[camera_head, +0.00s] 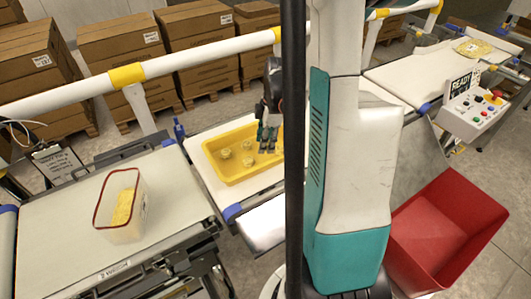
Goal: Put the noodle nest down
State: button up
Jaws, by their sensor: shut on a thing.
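My gripper (266,148) points down over the right part of a yellow tray (212,166) on the middle belt section. Its jaws are shut on a noodle nest, which is mostly hidden by the fingers. Several small pale-yellow noodle nests, such as this nest (225,153) and another nest (248,161), lie in the tray to the left of the fingers. I cannot tell whether the held nest touches the tray floor. My arm and a dark post hide the tray's right end.
A clear red-rimmed tub (132,222) with yellow contents stands on the left belt (70,235). A red bin (450,230) stands at lower right. A control box (473,108) reads READY. A white rail (185,62) runs behind, with cardboard boxes (118,38) beyond. A yellow bag (474,47) lies on the far belt.

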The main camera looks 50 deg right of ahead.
aim_at(265, 157)
jog(key=shift+f+b, duration=0.75)
jog(key=shift+f, duration=1.4)
jog(key=shift+f, duration=0.2)
jog(key=o, duration=0.6)
jog(key=shift+c, duration=0.2)
jog(key=shift+r, duration=0.1)
jog(key=r+p, duration=0.1)
jog(key=r, duration=0.3)
jog(key=d+r+p, duration=0.1)
jog(key=r, duration=0.3)
jog(key=s+r+p, duration=0.1)
jog(key=r+p, duration=0.1)
jog(key=r, duration=0.2)
jog(key=shift+s+d, duration=0.1)
jog(key=shift+d, duration=0.05)
